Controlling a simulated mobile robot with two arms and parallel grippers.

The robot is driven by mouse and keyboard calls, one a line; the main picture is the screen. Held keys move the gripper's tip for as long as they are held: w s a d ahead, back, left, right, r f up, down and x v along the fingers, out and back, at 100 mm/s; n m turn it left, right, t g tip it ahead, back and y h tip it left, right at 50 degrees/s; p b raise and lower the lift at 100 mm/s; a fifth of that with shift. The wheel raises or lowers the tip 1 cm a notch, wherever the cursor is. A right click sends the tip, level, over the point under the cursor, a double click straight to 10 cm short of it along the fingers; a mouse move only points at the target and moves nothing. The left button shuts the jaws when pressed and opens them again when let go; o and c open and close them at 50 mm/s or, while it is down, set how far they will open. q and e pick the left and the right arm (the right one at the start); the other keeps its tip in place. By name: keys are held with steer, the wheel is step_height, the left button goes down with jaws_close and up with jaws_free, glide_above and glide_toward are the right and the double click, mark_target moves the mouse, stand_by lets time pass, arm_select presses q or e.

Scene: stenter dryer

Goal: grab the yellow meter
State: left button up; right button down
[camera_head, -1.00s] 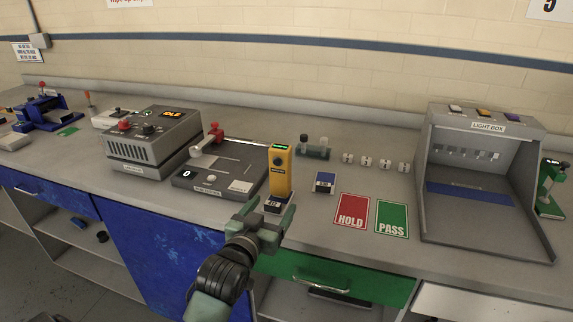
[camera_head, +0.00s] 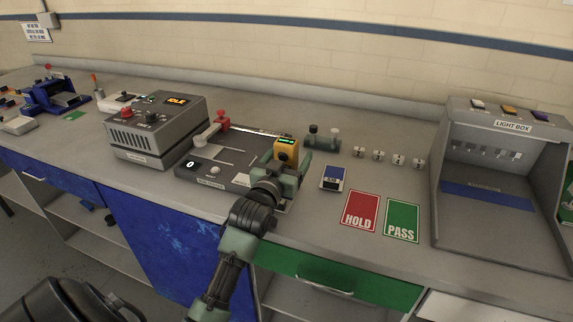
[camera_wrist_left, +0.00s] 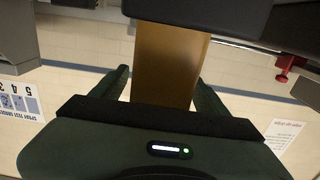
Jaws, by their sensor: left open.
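The yellow meter (camera_head: 287,149) stands upright on the bench, with its small lit screen at the top. My left gripper (camera_head: 286,163) is at the meter, one finger on each side, and hides its lower part in the head view. In the left wrist view the meter (camera_wrist_left: 171,62) shows as a tan-yellow block between the two spread fingers (camera_wrist_left: 160,93). The jaws are open, with a visible gap beside the meter. My right gripper is in neither view.
A grey tester (camera_head: 228,155) with a red-knobbed lever stands just left of the meter. Right of it are a small blue-and-white block (camera_head: 333,178), the red HOLD card (camera_head: 359,211) and the green PASS card (camera_head: 402,220). A light box (camera_head: 505,190) is far right.

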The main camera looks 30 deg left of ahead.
arm_select(q)
steer(key=c, duration=1.6)
steer(key=shift+w, duration=0.1)
steer(key=shift+r, duration=0.1)
